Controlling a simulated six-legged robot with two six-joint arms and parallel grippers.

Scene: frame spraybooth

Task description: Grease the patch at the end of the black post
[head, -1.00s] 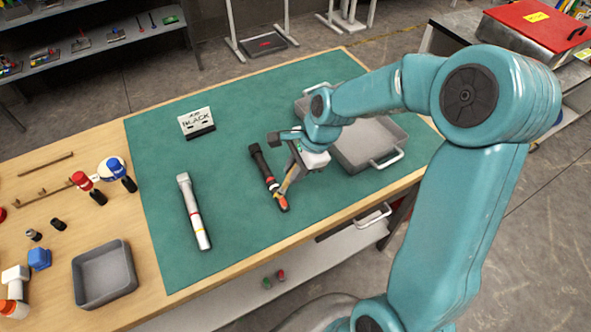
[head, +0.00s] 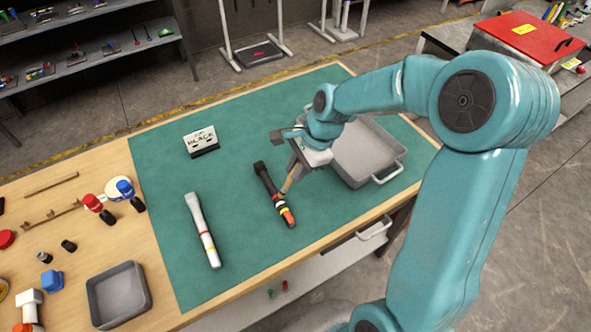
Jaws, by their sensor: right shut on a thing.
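The black post (head: 265,180) lies on the green mat, with orange, yellow and white bands toward its near end. A sign (head: 201,141) reading "BLACK" stands behind it. A pale post (head: 202,230) with coloured bands lies to its left. My right gripper (head: 297,166) is above and just right of the black post. It is shut on a slim tan tool (head: 293,180), maybe a brush, that points down toward the banded part. I cannot tell whether its tip touches the post. The patch cannot be made out clearly. My left gripper is out of view.
A grey handled tray (head: 365,155) lies right of my right gripper. A small grey bin (head: 118,294) stands at the front left. Red-topped (head: 93,203) and blue-topped (head: 125,188) items and small parts are on the wood at left. The mat between the posts is clear.

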